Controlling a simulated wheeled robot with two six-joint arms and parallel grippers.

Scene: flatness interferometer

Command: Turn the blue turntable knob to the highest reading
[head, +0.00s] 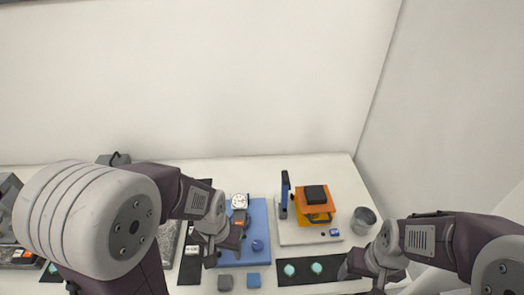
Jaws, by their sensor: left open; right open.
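A blue board (262,217) lies on the table near the middle of the head view. A round blue knob (258,245) sits on its lower right part. A round white-faced dial (239,200) stands at the board's upper left, with a small dark device with a red face (238,217) below it. The readings are too small to make out. My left gripper (222,250) is open over the board's left part, left of the knob and apart from it. My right gripper (360,280) is open at the lower right, away from the board.
A white-based device with an orange block (318,212) and a blue upright (285,190) stands right of the board. A grey cup (363,220) is beside it. A black strip with two teal discs (302,270) and two small blocks (253,280) lie in front. A wall bounds the right.

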